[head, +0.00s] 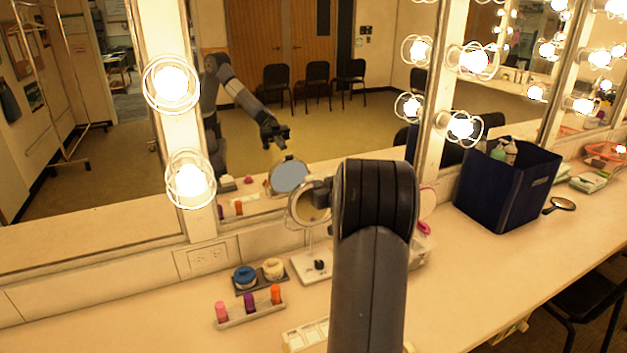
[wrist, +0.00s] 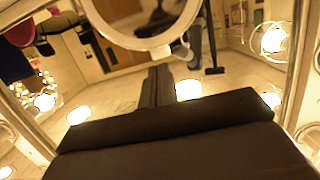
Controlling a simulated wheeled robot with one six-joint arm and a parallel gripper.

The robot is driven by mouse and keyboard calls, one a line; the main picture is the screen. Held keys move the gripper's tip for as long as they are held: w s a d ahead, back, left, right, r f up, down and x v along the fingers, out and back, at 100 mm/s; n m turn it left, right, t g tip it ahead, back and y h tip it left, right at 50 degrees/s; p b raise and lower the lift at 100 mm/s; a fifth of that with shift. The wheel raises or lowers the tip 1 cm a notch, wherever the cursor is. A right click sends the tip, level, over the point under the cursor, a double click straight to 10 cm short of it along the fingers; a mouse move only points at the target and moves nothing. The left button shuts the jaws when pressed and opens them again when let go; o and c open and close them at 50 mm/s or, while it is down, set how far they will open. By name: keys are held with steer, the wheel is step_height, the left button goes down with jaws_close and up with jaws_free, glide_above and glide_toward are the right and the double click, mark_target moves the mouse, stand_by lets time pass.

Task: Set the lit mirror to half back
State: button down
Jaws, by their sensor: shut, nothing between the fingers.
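A round mirror (head: 298,213) with a pale rim stands on a white base with a black knob (head: 319,264), in the head view just left of my arm. Its face looks near upright; I cannot tell its exact tilt. I cannot tell whether its rim is lit. In the wrist view the lower part of its pale rim (wrist: 146,42) fills the top. My gripper (wrist: 158,84) is shut and empty, with its fingertips close below that rim; I cannot tell if they touch. In the head view my forearm hides most of the gripper and the mirror's right side.
A pink-rimmed mirror (head: 428,201) is partly hidden behind my arm. A lipstick tray (head: 252,313) and a dark tray with two jars (head: 259,285) are at left. A navy bin (head: 507,190) and a hand mirror (head: 564,203) are at right. Bulbs line the wall mirrors.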

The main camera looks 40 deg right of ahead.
mark_target(309, 177)
steer(key=shift+p+x, duration=0.45)
steer(key=shift+x, duration=1.75)
steer(key=shift+w+d+r+p, duration=0.1)
steer(key=shift+w+r+p, duration=0.3)
steer(key=shift+p, duration=0.65)
steer(key=shift+w+d+f, duration=0.1)
steer(key=shift+w+f, duration=0.15)
steer(key=shift+w, duration=0.15)
steer(key=shift+s, duration=0.1)
